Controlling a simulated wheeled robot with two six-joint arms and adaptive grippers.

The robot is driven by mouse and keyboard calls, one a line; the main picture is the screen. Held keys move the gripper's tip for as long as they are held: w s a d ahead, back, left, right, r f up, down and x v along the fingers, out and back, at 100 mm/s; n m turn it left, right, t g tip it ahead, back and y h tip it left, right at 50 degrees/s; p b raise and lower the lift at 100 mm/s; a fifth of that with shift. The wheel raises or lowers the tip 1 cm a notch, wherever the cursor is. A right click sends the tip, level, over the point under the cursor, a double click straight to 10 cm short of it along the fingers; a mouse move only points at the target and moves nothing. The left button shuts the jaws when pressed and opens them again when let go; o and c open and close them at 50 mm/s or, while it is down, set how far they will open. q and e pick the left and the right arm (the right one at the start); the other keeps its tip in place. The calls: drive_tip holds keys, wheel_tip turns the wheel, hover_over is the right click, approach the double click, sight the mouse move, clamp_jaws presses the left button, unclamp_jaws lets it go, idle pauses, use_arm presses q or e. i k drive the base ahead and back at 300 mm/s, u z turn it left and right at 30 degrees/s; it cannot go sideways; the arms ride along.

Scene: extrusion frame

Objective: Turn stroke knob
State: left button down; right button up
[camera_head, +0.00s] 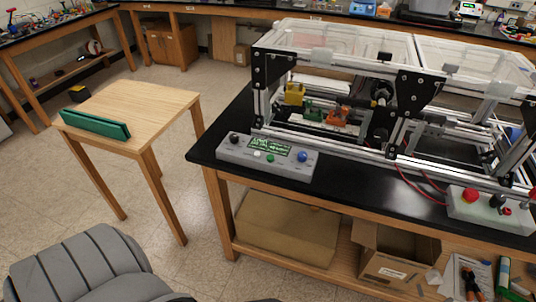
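A grey control box (240,152) sits at the front left edge of the black bench, below the extrusion frame. It has a green display (269,147), a black knob (234,138) at its left end and a blue knob (303,156) at its right end. White and green buttons lie between them. A second, pale control box (478,212) at the right carries a red mushroom button (470,195) and a black knob (497,201). The labels are too small to read, so I cannot tell which is the stroke knob. Neither gripper shows.
The aluminium extrusion frame (340,140) with clear covers stands behind the boxes. Red cables (412,182) run near the right box. A small wooden table (135,103) holds a green block. Open floor lies between table and bench.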

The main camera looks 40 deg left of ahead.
sight(303, 156)
drive_tip(key=u, duration=1.3)
